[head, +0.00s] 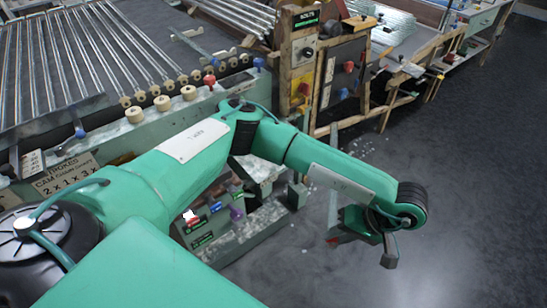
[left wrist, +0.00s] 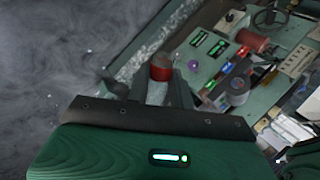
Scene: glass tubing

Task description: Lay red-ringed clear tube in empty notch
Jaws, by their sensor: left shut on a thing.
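My left gripper (head: 362,238) hangs over the grey floor at the right, clear of the benches. In the left wrist view its jaws (left wrist: 150,88) are shut on a short piece with a broad red band, the red-ringed tube (left wrist: 160,67). A pale part of it shows below the band, and the rest is hidden by the gripper. Long clear tubes (head: 88,52) lie side by side on the rack bed at the upper left of the head view, well away from the gripper. I cannot tell which notch is empty. My right gripper is not in view.
Wooden bobbins (head: 161,103) line the rack's front rail. A wooden-framed control cabinet (head: 300,62) stands at top centre. A low green panel with lit displays (left wrist: 211,45) shows in the left wrist view. The floor (head: 460,190) at the right is open.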

